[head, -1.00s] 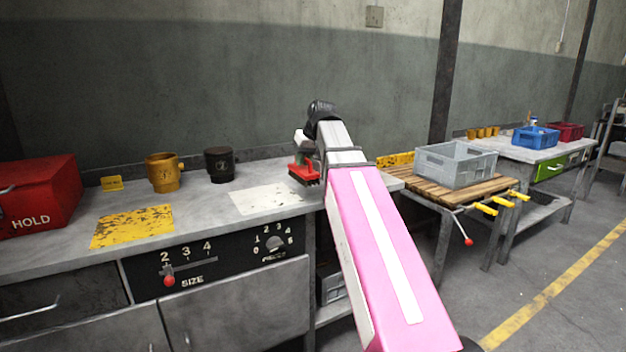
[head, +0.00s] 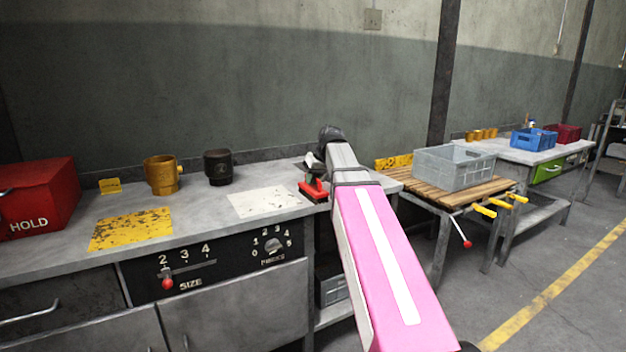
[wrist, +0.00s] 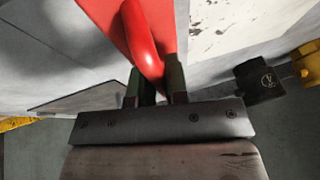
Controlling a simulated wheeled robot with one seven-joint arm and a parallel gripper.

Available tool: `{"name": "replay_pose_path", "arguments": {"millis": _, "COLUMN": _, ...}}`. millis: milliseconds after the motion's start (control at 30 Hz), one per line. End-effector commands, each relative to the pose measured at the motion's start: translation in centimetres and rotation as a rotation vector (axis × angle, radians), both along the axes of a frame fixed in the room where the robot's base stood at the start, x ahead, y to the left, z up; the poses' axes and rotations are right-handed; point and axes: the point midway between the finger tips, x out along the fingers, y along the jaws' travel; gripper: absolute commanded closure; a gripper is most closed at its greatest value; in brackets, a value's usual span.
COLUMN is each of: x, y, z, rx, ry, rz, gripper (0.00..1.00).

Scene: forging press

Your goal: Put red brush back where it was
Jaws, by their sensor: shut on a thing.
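The red brush (head: 313,189) is at the right end of the grey workbench (head: 215,200), just right of the white patch (head: 263,201). In the wrist view its red handle (wrist: 144,45) and flat red body (wrist: 105,20) show. My gripper (wrist: 157,88) is shut on the handle, one finger on each side. In the head view the fingers are mostly hidden behind my arm. The brush looks at or just above the bench top; I cannot tell whether it touches.
A yellow mug (head: 161,175) and a black mug (head: 218,167) stand at the back of the bench. A red HOLD box (head: 38,198) is at far left. A grey crate (head: 454,168) sits on the slatted table to the right. The yellow patch (head: 131,229) is bare.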

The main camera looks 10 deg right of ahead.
Motion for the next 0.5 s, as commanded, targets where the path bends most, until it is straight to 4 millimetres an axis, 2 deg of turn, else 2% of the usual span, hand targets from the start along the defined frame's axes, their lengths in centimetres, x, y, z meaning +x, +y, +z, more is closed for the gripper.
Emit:
{"name": "replay_pose_path", "arguments": {"millis": 233, "x": 0.01, "y": 0.02, "z": -0.21, "rx": 0.0, "ry": 0.0, "rz": 0.0, "gripper": 1.0}}
{"name": "replay_pose_path", "arguments": {"millis": 267, "x": 0.01, "y": 0.01, "z": -0.22, "rx": 0.0, "ry": 0.0, "rz": 0.0, "gripper": 0.79}}
{"name": "replay_pose_path", "arguments": {"millis": 300, "x": 0.01, "y": 0.0, "z": -0.19, "rx": 0.0, "ry": 0.0, "rz": 0.0, "gripper": 0.66}}
{"name": "replay_pose_path", "arguments": {"millis": 333, "x": 0.01, "y": 0.0, "z": -0.19, "rx": 0.0, "ry": 0.0, "rz": 0.0, "gripper": 0.6}}
{"name": "replay_pose_path", "arguments": {"millis": 500, "x": 0.01, "y": 0.01, "z": -0.18, "rx": 0.0, "ry": 0.0, "rz": 0.0, "gripper": 0.6}}
